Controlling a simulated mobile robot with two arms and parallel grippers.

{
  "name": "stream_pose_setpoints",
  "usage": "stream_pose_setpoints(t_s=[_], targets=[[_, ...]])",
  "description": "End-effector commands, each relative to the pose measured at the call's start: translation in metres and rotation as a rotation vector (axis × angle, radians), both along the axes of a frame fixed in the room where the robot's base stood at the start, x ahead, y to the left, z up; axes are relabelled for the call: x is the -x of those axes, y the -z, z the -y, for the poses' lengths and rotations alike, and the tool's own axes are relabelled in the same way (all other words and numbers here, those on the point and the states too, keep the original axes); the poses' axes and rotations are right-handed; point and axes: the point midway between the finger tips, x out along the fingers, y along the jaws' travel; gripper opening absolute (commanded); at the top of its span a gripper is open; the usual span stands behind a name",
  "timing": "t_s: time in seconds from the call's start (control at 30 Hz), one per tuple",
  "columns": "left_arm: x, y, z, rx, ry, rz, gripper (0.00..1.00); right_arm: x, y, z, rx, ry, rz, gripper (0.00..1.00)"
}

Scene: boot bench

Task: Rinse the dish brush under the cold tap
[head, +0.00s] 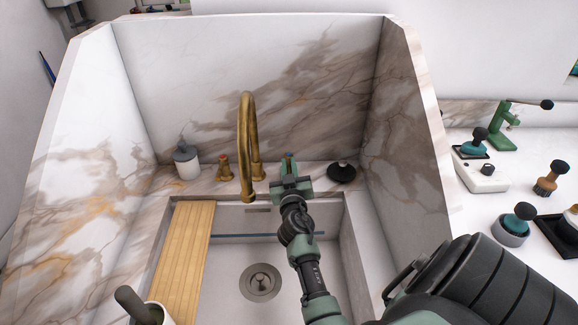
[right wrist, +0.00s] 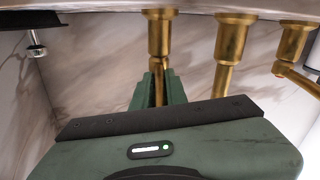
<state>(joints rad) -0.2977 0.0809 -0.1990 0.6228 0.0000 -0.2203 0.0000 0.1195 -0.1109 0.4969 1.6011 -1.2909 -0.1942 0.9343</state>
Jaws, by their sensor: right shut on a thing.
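The brass tap (head: 247,140) stands at the back of the sink (head: 228,280), its spout curving forward over the basin. My right gripper (head: 289,166) is at the blue-marked cold handle (head: 289,155), right of the spout. In the right wrist view its green fingers (right wrist: 160,88) are shut around the brass lever (right wrist: 158,78). No water shows below the spout.
A wooden board (head: 188,250) lies along the sink's left side. The red-marked handle (head: 224,168), a grey-topped jar (head: 186,162) and a black knobbed stopper (head: 342,173) stand on the back ledge. Marble walls rise around the sink. Coffee tools stand on the right counter.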

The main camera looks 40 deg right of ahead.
Motion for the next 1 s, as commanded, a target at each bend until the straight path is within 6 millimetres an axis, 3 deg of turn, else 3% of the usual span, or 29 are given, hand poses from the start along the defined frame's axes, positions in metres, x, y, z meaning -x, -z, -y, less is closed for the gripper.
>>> stream_pose_setpoints(t_s=[1.0], targets=[[0.0038, 0.0004, 0.0006, 0.001, 0.001, -0.005, 0.36, -0.0002, -0.0008, 0.0007, 0.001, 0.001, 0.001, 0.00]])
